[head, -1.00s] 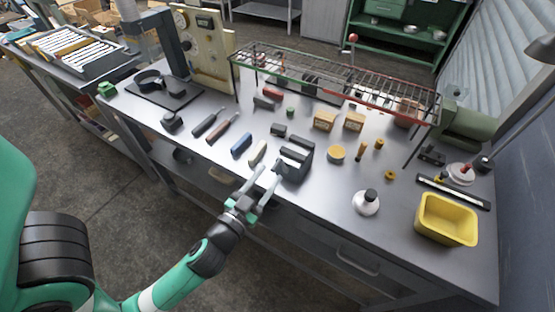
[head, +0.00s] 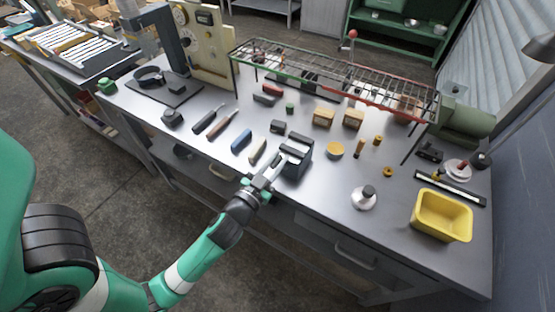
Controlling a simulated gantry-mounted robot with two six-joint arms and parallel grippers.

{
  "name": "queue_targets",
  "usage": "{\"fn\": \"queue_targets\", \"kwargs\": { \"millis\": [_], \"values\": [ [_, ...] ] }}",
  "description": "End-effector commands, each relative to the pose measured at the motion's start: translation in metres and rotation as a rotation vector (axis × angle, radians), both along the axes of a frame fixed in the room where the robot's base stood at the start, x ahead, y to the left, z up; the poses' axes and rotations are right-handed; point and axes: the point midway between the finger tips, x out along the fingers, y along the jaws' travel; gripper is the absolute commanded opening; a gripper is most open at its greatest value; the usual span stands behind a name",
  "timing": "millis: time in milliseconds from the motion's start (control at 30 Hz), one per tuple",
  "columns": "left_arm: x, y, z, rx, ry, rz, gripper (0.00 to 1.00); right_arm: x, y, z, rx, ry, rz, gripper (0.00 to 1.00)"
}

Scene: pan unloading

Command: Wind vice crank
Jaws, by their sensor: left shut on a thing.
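The vice (head: 298,153) is a dark grey, blocky tool at the front edge of the steel workbench, upright, with jaws facing up. My left gripper (head: 275,170) reaches in from the lower left, close against the vice's front left side. Its fingers are close together and shut on the vice's crank. The crank itself is mostly hidden by the fingers, so its angle cannot be told. My right gripper is not in view.
A beige-handled tool (head: 258,152) and a blue block (head: 241,140) lie just left of the vice. A yellow bin (head: 442,216) stands at the right, and a wire rack (head: 340,72) spans the back.

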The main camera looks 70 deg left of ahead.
Motion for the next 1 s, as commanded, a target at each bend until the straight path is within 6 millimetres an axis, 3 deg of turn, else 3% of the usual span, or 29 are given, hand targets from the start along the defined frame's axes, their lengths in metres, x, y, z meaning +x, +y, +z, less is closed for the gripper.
{"fn": "queue_targets", "kwargs": {
  "millis": [467,500,633,1000],
  "values": [
    [0.0016,-0.0021,0.0004,0.071,0.059,0.004,0.0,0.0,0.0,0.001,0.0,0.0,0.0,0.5],
    [0.0016,-0.0021,0.0004,0.071,0.059,0.004,0.27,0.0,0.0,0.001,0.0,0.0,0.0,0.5],
    [0.0016,-0.0022,0.0005,0.07,0.059,0.003,0.48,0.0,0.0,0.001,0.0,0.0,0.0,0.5],
    [-0.0021,-0.0069,-0.0006,0.069,0.058,-0.001,0.48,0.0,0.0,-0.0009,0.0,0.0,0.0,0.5]
  ]
}}
